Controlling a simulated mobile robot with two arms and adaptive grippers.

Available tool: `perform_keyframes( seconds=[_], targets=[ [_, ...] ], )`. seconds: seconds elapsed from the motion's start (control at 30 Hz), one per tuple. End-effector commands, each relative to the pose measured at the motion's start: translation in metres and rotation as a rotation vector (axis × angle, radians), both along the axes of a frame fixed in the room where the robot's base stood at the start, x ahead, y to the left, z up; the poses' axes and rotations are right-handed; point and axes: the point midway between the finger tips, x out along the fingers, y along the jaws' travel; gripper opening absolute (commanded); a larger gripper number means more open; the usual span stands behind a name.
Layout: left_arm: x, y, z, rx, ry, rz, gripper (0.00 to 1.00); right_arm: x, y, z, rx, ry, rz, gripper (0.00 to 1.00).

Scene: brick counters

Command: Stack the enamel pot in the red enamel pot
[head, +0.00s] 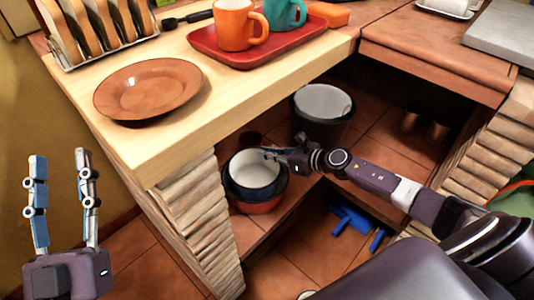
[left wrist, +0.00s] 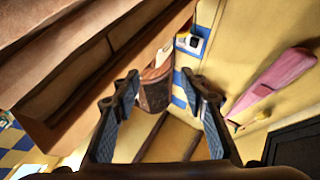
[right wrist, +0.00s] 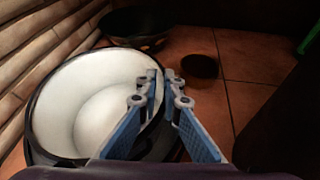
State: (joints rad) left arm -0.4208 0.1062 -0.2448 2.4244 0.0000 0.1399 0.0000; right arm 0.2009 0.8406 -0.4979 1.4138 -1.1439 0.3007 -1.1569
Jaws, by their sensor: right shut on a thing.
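The enamel pot, white inside and dark blue outside, shows in the head view (head: 254,170) and large in the right wrist view (right wrist: 95,105). My right gripper (head: 268,153) is shut on its rim; the fingers show at the rim in the right wrist view (right wrist: 160,90). The red enamel pot (head: 262,208) shows directly below it, mostly covered. The enamel pot sits within its outline; I cannot tell whether it rests inside or is held just above. My left gripper (head: 62,165) is open and empty, far left, away from the pots.
The pots are under a wooden counter (head: 150,150), beside a stone-faced pillar (head: 200,220). A dark bin (head: 322,112) stands behind them. A plate (head: 150,90) and red tray (head: 270,55) with mugs are on the counter above. A blue object (head: 350,222) lies lower right.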

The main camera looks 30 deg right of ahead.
Motion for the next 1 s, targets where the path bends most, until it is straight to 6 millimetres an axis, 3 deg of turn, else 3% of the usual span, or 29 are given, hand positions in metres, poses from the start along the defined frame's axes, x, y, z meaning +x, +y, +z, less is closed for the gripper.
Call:
perform_keyframes(
  seconds=[1.0],
  targets=[
    [-0.015,0.002,0.02,-0.031,-0.11,-0.006,0.4,0.001,0.0,-0.003,0.002,-0.002,-0.001,0.0]
  ],
)
